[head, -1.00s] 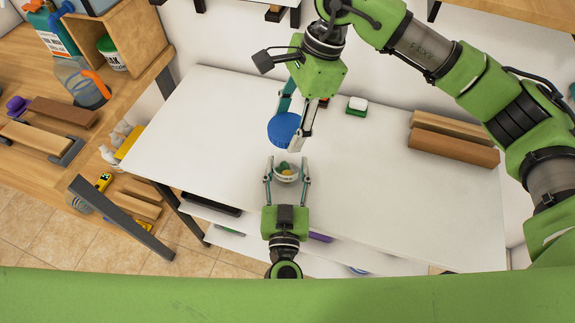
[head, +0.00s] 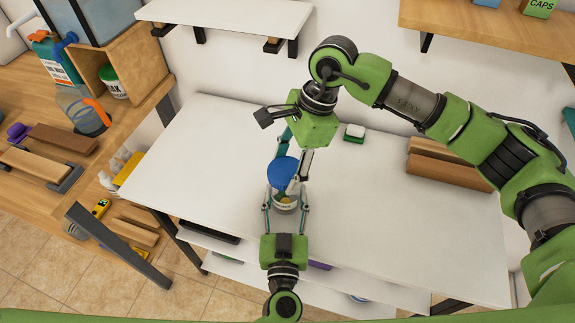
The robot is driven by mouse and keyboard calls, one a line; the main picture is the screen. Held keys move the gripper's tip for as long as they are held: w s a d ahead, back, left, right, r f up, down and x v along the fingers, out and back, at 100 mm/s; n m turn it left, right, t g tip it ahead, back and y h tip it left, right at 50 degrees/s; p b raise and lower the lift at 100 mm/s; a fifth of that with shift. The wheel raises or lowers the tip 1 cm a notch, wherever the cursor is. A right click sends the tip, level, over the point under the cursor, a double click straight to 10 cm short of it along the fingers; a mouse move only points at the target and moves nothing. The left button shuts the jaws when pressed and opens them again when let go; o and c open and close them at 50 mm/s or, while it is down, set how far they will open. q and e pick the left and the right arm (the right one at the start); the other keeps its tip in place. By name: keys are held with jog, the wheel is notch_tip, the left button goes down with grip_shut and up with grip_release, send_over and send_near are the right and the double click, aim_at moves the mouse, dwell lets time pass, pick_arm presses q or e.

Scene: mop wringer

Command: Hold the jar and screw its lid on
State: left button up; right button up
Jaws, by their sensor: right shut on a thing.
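A small jar (head: 285,205) with a pale label stands upright between the two fingers of my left gripper (head: 285,207), which reaches up from the bottom of the head view. The fingers are close to the jar on both sides; I cannot tell whether they press on it. My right gripper (head: 291,170), coming down from above, is shut on a round blue lid (head: 282,173). The lid is above the jar and covers its far rim and mouth in the picture. I cannot tell whether lid and jar touch. The lid partly hides the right fingers.
The white table (head: 385,220) is mostly clear around the jar. Brown wooden blocks (head: 447,170) lie at its right, and a green-and-white sponge-like item (head: 354,132) lies near the back. A cluttered wooden bench (head: 60,150) is at left; shelves (head: 225,14) hang above.

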jog(key=shift+f, duration=0.85)
jog(key=shift+f, duration=0.55)
